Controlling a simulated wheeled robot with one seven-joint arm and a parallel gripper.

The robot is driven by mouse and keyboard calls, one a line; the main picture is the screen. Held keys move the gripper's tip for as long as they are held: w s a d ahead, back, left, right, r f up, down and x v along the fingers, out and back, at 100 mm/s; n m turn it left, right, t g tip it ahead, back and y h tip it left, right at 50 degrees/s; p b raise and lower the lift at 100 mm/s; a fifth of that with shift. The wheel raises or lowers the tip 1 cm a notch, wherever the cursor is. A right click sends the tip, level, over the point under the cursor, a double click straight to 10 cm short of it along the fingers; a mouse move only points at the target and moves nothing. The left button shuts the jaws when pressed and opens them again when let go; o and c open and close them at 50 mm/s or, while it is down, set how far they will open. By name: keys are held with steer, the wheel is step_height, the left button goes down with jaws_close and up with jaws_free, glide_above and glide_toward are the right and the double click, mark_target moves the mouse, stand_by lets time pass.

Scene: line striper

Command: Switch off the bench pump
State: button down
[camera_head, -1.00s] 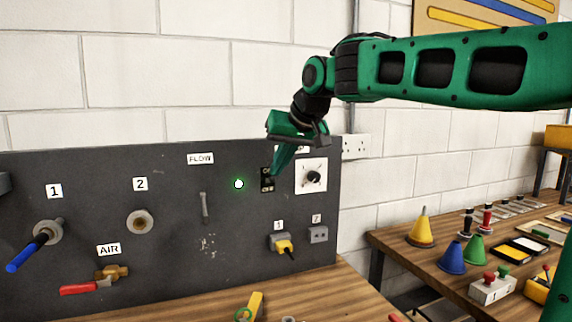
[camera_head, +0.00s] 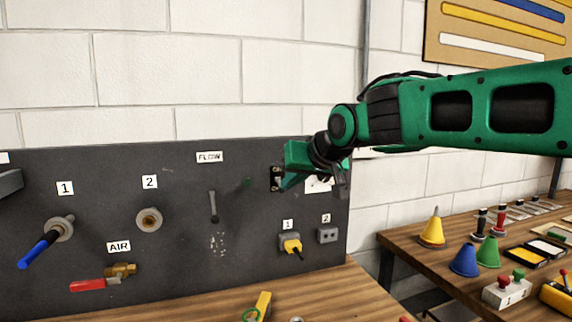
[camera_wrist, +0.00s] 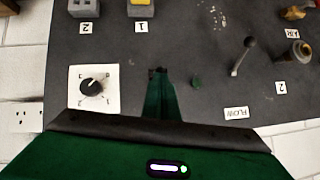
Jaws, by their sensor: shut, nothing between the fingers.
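A dark rocker or toggle switch (camera_head: 276,176) sits on the grey panel, right of a small green lamp (camera_head: 247,183). The lamp is unlit; it also shows dark green in the wrist view (camera_wrist: 196,81). My gripper (camera_head: 284,186) is shut and empty, its fingertips at the lower part of the switch. In the wrist view the shut fingertips (camera_wrist: 160,76) cover most of the switch, and only a dark edge shows past them. I cannot tell whether they touch it, nor read the switch's position.
A white plate with a black dial (camera_wrist: 92,86) is close beside the fingers. The panel also carries a FLOW lever (camera_head: 213,206), a yellow plug (camera_head: 292,246), a blue-handled valve (camera_head: 42,246) and a red AIR valve (camera_head: 90,284). A bench with cones (camera_head: 433,230) stands right.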

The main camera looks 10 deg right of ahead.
steer(key=shift+r, duration=0.2)
steer(key=shift+r, duration=0.65)
steer(key=s+d+r, duration=0.3)
steer(key=s+r, duration=0.1)
steer(key=s, duration=0.7)
steer(key=shift+s+r, duration=0.2)
steer(key=shift+s, duration=0.2)
